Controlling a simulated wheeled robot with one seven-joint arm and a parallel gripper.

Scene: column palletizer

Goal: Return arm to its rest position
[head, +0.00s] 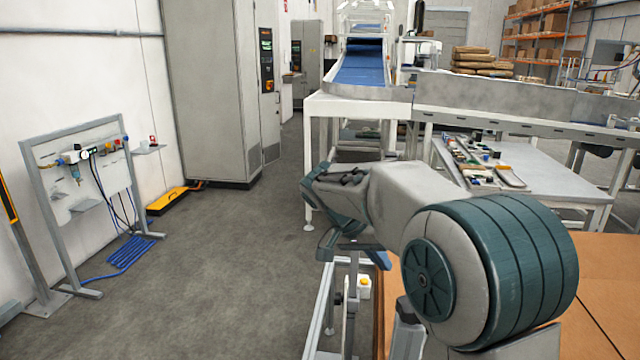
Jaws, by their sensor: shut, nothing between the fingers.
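My arm reaches from the lower right of the head view toward the middle, with a large teal banded joint and a grey link. At its far end is my gripper (322,244), with teal and dark parts, seen partly from behind. It is shut, with nothing seen held in it. It is in the air, in front of the white frame of the conveyor. The fingertips are small and partly merge with the parts around them.
Brown cardboard surfaces (597,285) lie at lower right, close to my arm. A table (555,180) with loose parts stands behind it. A blue conveyor (362,65) is at the back, a grey cabinet (207,85) and a panel stand at left. The left floor is mostly clear.

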